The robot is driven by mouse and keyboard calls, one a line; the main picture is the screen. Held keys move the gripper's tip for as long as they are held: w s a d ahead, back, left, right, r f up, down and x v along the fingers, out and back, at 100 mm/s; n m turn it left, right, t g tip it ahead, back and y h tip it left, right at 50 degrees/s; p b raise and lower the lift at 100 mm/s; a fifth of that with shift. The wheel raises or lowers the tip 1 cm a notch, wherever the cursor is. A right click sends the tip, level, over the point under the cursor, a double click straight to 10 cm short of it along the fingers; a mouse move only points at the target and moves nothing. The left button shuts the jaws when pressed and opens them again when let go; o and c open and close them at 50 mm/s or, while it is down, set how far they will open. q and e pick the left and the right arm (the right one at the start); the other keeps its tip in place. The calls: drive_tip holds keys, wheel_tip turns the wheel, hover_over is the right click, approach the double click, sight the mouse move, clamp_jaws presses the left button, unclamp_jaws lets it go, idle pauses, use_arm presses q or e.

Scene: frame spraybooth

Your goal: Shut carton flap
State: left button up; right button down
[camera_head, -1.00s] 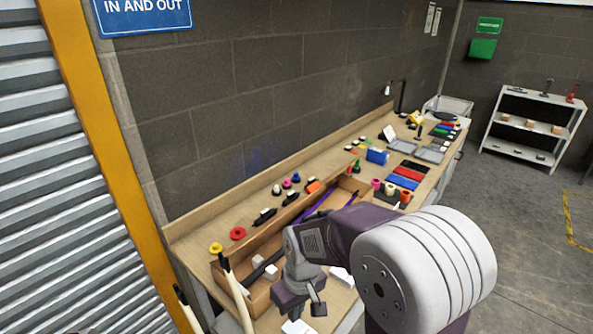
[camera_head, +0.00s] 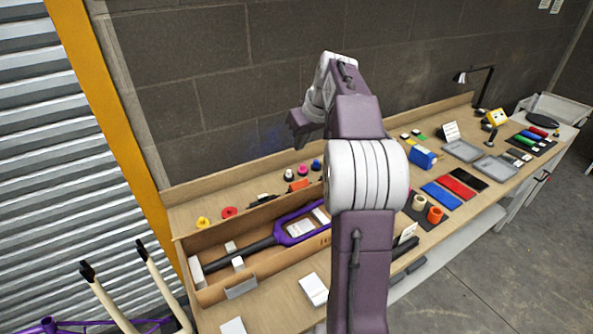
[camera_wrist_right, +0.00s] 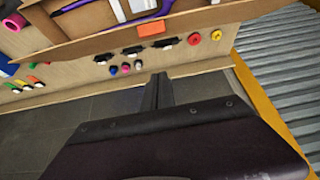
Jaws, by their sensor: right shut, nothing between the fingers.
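The long open brown carton (camera_head: 213,291) lies on the bench with a purple and black fork (camera_head: 290,234) inside. Its long wall-side panel (camera_head: 215,238) stands up, and the top is open. In the right wrist view this brown panel (camera_wrist_right: 185,34) crosses the upper part. My right gripper (camera_head: 297,128) is raised beyond the carton's back edge, near the block wall, and touches nothing that I can see. Its fingers are together and empty in the wrist view (camera_wrist_right: 158,92). My right arm hides the carton's right end. My left gripper is out of view.
Small coloured rolls and an orange block (camera_head: 299,185) lie behind the carton. Blue and red flat pieces (camera_head: 442,197), grey trays (camera_head: 462,150) and a lamp (camera_head: 475,76) are to the right. Two cream posts (camera_head: 108,303) with black tips stand at the front left.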

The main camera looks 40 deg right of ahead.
drive_tip(key=f, duration=0.3)
drive_tip(key=w+f, duration=0.1)
drive_tip(key=f, duration=0.3)
drive_tip(key=w+f, duration=0.1)
drive_tip(key=f, duration=0.3)
drive_tip(key=shift+d+f, duration=0.1)
drive_tip(key=shift+d, duration=0.15)
drive_tip(key=shift+s+f, duration=0.1)
drive_tip(key=shift+s, duration=0.2)
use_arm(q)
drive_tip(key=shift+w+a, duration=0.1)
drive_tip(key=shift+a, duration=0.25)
use_arm(e)
drive_tip(key=shift+a, duration=0.1)
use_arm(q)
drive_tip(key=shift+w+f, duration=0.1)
use_arm(e)
drive_tip(key=shift+w+f, duration=0.1)
drive_tip(key=shift+w, duration=0.05)
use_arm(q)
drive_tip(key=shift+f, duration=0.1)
